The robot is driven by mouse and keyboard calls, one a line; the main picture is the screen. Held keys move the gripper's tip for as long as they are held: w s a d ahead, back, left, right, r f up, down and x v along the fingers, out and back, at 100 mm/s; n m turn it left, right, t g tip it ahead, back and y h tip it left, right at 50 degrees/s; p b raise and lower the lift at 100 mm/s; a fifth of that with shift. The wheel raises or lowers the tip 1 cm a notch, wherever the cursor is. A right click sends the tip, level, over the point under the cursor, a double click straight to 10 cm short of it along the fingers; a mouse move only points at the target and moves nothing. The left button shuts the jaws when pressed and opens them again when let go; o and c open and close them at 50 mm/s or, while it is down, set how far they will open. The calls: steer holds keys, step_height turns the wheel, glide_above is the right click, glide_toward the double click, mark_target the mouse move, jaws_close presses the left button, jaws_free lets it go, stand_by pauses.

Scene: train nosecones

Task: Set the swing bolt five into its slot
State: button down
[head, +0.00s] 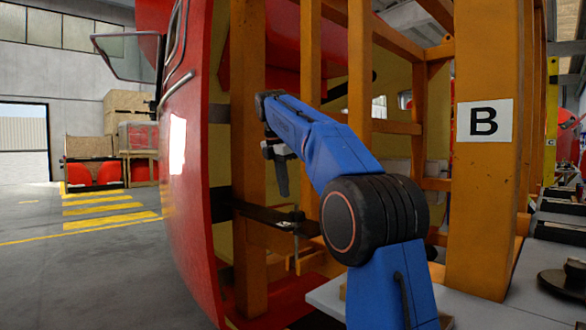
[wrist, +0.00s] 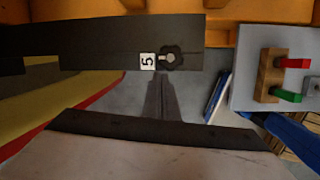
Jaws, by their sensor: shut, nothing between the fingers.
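A black star-shaped knob (wrist: 172,58), which appears to be the head of swing bolt five, sits at the edge of a dark flat bracket (wrist: 105,42) in the wrist view. A white label with a 5 (wrist: 148,62) is just left of it. I cannot tell whether the bolt lies in its slot. My gripper (wrist: 160,79) is shut and empty, its fingers pointing at the bracket edge just below the knob in the picture. In the head view my gripper (head: 282,190) hangs pointing down above the dark bracket (head: 265,214), between orange posts.
Orange posts (head: 250,150) stand close around my arm, with the red nosecone shell (head: 190,170) to the left. A post carries a B sign (head: 484,120). A pale board (wrist: 290,65) with a wooden block and red and green parts lies right. Open floor (head: 90,260) is at left.

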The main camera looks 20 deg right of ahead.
steer(key=d+r, duration=0.3)
steer(key=r, duration=0.3)
steer(key=shift+w+d, duration=0.2)
steer(key=shift+w, duration=0.15)
steer(key=shift+r, duration=0.1)
